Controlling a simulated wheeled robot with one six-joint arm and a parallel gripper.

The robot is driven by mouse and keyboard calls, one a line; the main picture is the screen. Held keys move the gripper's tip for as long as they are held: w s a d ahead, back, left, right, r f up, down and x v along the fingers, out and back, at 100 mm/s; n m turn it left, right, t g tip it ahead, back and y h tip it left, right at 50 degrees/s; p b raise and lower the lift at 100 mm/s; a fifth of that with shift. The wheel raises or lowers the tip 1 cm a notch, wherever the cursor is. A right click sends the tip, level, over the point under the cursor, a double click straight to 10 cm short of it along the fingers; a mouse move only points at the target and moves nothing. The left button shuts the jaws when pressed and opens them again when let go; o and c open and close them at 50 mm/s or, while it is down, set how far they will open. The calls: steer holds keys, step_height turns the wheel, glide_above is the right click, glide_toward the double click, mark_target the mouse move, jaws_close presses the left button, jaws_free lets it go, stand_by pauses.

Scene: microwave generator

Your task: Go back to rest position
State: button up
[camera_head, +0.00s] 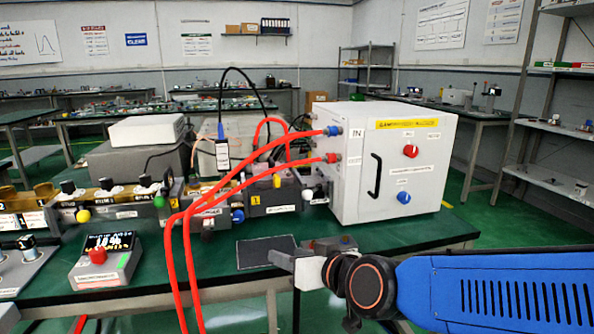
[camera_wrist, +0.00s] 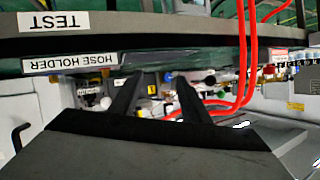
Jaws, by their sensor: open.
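My blue arm (camera_head: 500,290) reaches in from the lower right of the head view. Its gripper (camera_head: 283,260) points left, in front of the green table (camera_head: 150,265). In the wrist view my gripper (camera_wrist: 154,78) shows two dark fingers spread apart with nothing held between them. A label reading HOSE HOLDER (camera_wrist: 70,62) appears upside down just left of the fingers, with a TEST label (camera_wrist: 53,21) above it. In the head view the gripper's tips are small and partly dark against the table edge.
A white box (camera_head: 345,180) with a black handle and red and blue knobs stands behind the gripper. Red hoses (camera_head: 170,255) run from it past the table's front edge. A display unit (camera_head: 103,262) sits left; a dark mat (camera_head: 262,251) lies behind the gripper.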

steer(key=s+d+f+m+g+h, duration=0.1)
steer(key=s+d, duration=0.4)
steer(key=d, duration=0.5)
steer(key=s+d+f+m+g+h, duration=0.1)
steer(key=s+d+f+g+h, duration=0.2)
steer(key=d, duration=0.7)
steer(key=s+d+f+m+g+h, duration=0.2)
steer(key=s+d+f+h, duration=0.2)
steer(key=s+d, duration=0.4)
steer(key=shift+d, duration=1.1)
stand_by(0.6)
